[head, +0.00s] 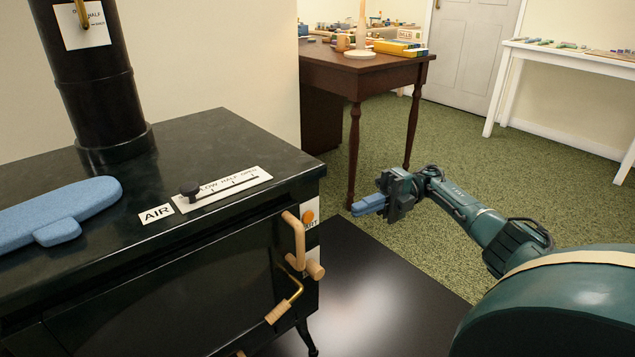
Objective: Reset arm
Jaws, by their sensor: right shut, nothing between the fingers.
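My right gripper (370,205) is held out in the air at the middle right of the head view. Its blue fingers are shut with nothing between them and point left toward the stove. It is to the right of the stove's wooden door handle (295,241) and apart from it. My right arm comes in from the lower right corner. My left gripper is not in view.
A black stove (150,280) with a flue pipe fills the left side. A blue mitt-like object (60,212) and an air slider (222,188) are on its top. A wooden desk (370,75) and a white table (580,58) stand behind. Green carpet (460,130) is open between them.

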